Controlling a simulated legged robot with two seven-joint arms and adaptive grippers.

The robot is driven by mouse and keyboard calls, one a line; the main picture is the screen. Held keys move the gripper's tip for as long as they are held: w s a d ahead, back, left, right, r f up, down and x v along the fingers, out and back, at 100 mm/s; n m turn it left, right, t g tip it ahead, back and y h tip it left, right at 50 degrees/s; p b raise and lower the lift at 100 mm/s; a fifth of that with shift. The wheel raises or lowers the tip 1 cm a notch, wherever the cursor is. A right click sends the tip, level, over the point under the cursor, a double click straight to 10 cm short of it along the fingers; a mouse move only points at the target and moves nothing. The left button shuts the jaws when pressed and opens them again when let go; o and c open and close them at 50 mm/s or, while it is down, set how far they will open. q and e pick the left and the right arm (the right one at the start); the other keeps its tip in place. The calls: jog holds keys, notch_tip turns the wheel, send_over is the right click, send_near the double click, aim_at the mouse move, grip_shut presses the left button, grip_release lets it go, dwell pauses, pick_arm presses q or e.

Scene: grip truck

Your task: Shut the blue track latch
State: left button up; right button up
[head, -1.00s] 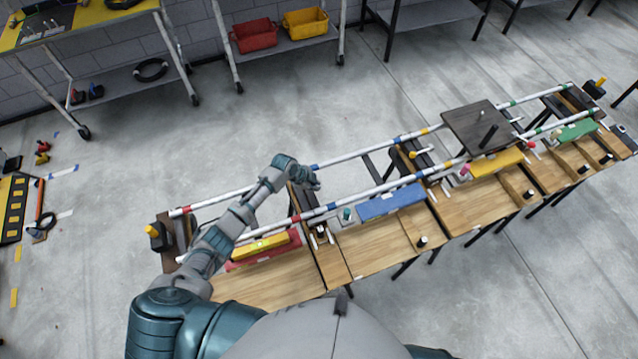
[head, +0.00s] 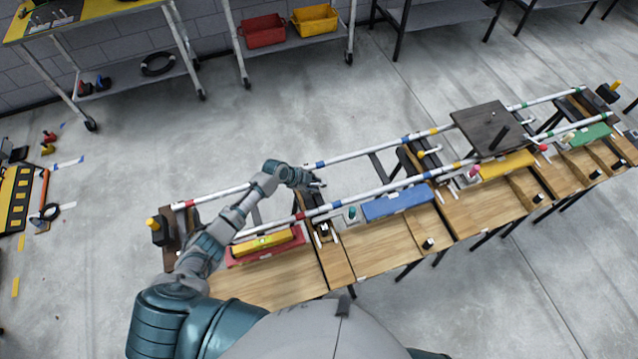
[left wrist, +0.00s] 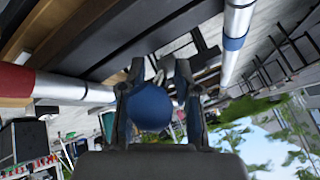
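A round blue knob (left wrist: 150,108) shows close up in the left wrist view, between the two fingers of my left gripper (left wrist: 158,72). The fingers stand apart, with the knob nearer the left finger and a gap on its right. I take it as the handle of the blue latch; the latch body is hidden. In the head view my left gripper (head: 314,184) is between the two white rails, near their blue bands, and the knob cannot be made out. My right gripper is not in view.
The near rail (head: 350,202) and far rail (head: 355,155) run along a wooden bench (head: 375,245). A blue block (head: 398,204) and a yellow block (head: 263,243) lie on it. A dark plate (head: 488,127) sits on the rails farther right.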

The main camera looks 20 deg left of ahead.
pick_arm(q)
jog(key=shift+w+a+r, duration=0.15)
jog(key=shift+w+r, duration=0.1)
jog(key=shift+w, duration=0.05)
jog(key=shift+d, duration=0.45)
jog(key=shift+s+a+r, duration=0.1)
jog(key=shift+a+r, duration=0.2)
jog(key=shift+r, duration=0.05)
jog(key=v, duration=1.1)
